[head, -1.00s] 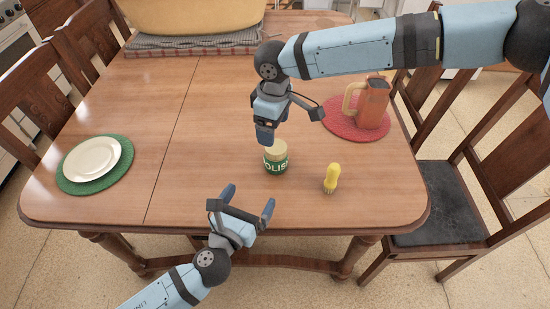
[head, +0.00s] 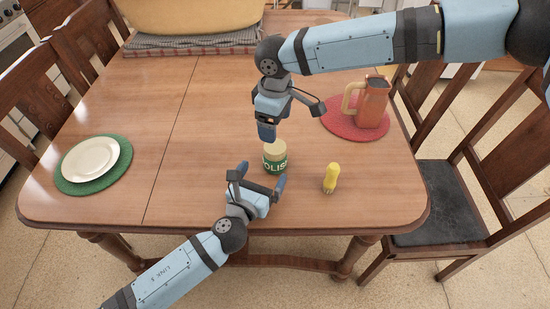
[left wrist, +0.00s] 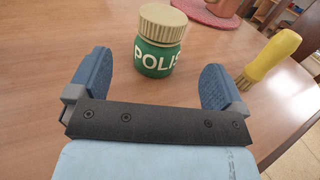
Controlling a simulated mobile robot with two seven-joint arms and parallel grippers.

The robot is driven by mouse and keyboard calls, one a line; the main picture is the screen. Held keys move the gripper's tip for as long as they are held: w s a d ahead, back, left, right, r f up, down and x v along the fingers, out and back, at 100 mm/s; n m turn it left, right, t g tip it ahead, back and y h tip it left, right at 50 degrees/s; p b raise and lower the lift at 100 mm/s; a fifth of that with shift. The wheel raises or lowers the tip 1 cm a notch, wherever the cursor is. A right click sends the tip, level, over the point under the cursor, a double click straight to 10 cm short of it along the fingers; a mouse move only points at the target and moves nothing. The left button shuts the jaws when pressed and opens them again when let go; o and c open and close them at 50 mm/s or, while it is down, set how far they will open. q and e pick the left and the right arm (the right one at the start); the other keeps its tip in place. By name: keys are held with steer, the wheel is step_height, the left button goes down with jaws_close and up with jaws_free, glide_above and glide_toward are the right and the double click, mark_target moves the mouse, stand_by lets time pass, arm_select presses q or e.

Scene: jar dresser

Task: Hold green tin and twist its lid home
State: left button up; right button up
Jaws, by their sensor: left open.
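The green tin (head: 275,165) with white lettering stands upright near the table's front edge. Its cream ribbed lid (head: 274,149) sits on top; I cannot tell how tightly. In the left wrist view the tin (left wrist: 157,58) and lid (left wrist: 163,22) are ahead, just beyond the fingertips. My left gripper (head: 262,174) is open and empty, low in front of the tin, with its fingers pointing at it. My right gripper (head: 267,138) points down just above the lid. One finger hides the other, so its opening does not show.
A yellow brush (head: 330,178) stands right of the tin, also in the left wrist view (left wrist: 268,58). An orange jug (head: 371,103) stands on a red mat (head: 335,125). A white plate (head: 90,158) lies on a green mat (head: 71,187) at left. The table's middle left is clear.

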mark_target(271, 160)
arm_select(q)
steer(key=x, duration=0.6)
steer(key=shift+w+d, duration=0.15)
steer(key=shift+w, duration=0.1)
steer(key=c, duration=1.6)
steer(key=shift+c, duration=1)
arm_select(e)
steer(key=shift+s+a, duration=0.1)
steer(key=shift+a, duration=0.05)
arm_select(q)
jaws_close()
arm_select(e)
steer(key=s+a+r+y, duration=0.1)
steer(key=a, duration=0.4)
steer(key=shift+h, duration=0.5)
steer(key=shift+w+d+f, duration=0.15)
steer(key=shift+w+d, duration=0.05)
steer(key=shift+d, duration=0.7)
steer(key=shift+w+d+f, duration=0.2)
steer(key=shift+d, duration=0.7)
steer(key=shift+w+d+f, duration=0.15)
steer(key=shift+w+d, duration=0.05)
steer(key=shift+d, duration=0.7)
